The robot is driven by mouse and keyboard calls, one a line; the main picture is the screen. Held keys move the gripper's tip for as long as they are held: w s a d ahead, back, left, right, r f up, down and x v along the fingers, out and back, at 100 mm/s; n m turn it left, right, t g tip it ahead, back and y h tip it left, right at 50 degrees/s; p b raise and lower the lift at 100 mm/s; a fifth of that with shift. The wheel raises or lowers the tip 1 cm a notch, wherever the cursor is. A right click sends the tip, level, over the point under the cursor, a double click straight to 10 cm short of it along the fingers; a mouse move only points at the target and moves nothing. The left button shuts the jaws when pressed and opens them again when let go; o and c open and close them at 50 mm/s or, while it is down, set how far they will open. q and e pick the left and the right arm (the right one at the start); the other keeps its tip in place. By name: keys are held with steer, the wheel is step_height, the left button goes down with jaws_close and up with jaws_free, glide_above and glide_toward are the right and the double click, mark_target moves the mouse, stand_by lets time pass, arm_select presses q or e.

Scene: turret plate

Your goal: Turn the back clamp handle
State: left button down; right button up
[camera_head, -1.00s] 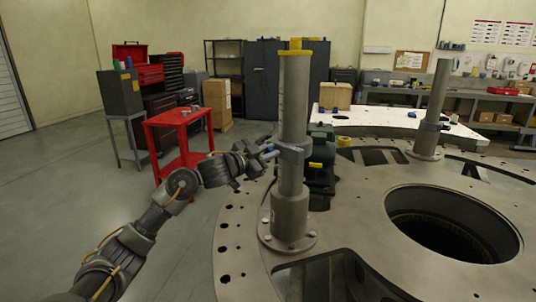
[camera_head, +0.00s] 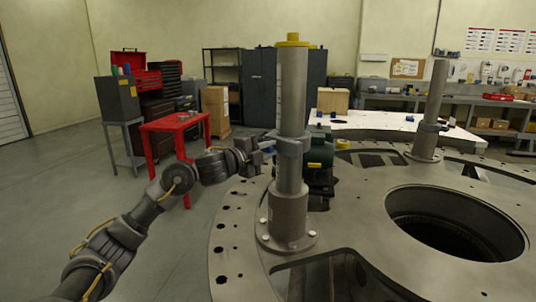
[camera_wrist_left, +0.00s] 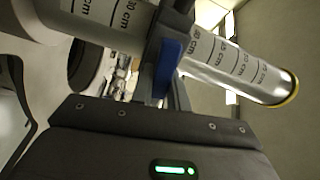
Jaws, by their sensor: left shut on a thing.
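A grey post (camera_head: 292,92) with a yellow cap stands upright on the metal turret plate (camera_head: 360,225). A grey clamp (camera_head: 291,147) sits around the post, about halfway up. My left gripper (camera_head: 268,146) is at the left side of this clamp, shut on its handle. In the left wrist view, the blue part of the clamp handle (camera_wrist_left: 168,68) lies at the fingers, against the post with its cm scale (camera_wrist_left: 235,68). The gripper hides most of the handle in the head view. My right gripper is out of view.
A second post (camera_head: 436,95) with its own clamp (camera_head: 430,126) stands farther right. A dark green machine (camera_head: 320,160) is close behind the near post. The plate has a large round hole (camera_head: 455,225). A red table (camera_head: 172,124) stands on the floor at left.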

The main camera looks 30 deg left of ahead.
arm_select(q)
steer(key=shift+f+m+b, duration=0.15)
steer(key=shift+m+b, duration=0.2)
steer(key=shift+m, duration=0.35)
steer(key=c, duration=1.4)
jaws_free()
steer(key=shift+o, duration=0.2)
steer(key=b+v, duration=0.3)
steer(key=v, duration=0.7)
steer(key=shift+s+a, duration=0.2)
steer(key=shift+s, duration=0.15)
steer(key=shift+m, duration=0.3)
